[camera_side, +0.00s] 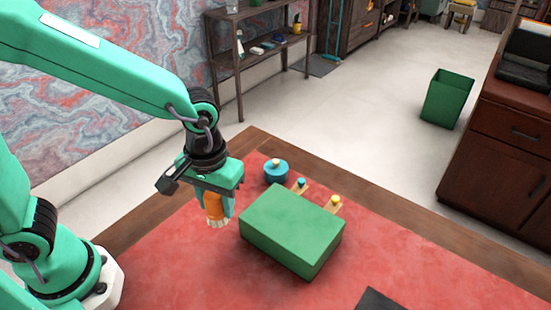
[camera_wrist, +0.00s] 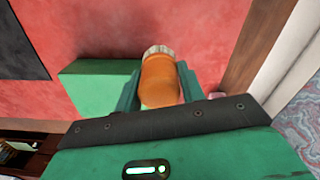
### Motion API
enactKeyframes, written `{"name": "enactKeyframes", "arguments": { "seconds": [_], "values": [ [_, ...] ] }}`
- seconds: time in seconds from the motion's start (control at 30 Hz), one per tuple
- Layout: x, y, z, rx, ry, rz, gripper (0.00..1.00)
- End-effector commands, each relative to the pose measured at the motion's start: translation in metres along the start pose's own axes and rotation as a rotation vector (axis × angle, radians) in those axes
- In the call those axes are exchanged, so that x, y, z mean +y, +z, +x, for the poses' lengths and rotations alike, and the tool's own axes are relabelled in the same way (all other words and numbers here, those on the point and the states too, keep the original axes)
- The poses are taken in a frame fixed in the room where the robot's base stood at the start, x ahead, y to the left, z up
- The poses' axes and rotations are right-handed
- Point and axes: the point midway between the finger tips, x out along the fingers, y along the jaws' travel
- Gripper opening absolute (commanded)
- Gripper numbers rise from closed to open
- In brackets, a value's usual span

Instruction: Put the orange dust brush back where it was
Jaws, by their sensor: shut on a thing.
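The orange dust brush (camera_side: 214,205) has an orange handle and pale bristles that point down in the side view. My gripper (camera_side: 217,207) is shut on it and holds it upright, left of a green box. The bristles look to be a little above the red desk top, though the exact gap is hard to tell. In the wrist view the brush (camera_wrist: 159,80) sits between the two green fingers of my gripper (camera_wrist: 158,90), with its bristles at the far end.
The green box (camera_side: 292,228) stands on the red desk mat (camera_side: 420,270). Behind it are a teal round container (camera_side: 276,170) and small knobbed pieces (camera_side: 335,202). A dark flat object (camera_side: 380,300) lies at the front edge. The mat left of the box is clear.

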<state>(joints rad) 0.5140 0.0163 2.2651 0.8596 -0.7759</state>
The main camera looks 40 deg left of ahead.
Motion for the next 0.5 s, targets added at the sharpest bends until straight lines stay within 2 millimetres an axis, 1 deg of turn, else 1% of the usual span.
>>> {"name": "enactKeyframes", "arguments": {
  "seconds": [0.27,0.5],
  "values": [
    [-0.021,-0.032,0.024,-0.003,-0.003,-0.007,0.21],
    [-0.041,-0.066,0.047,-0.003,-0.002,-0.006,0.21]
  ]
}}
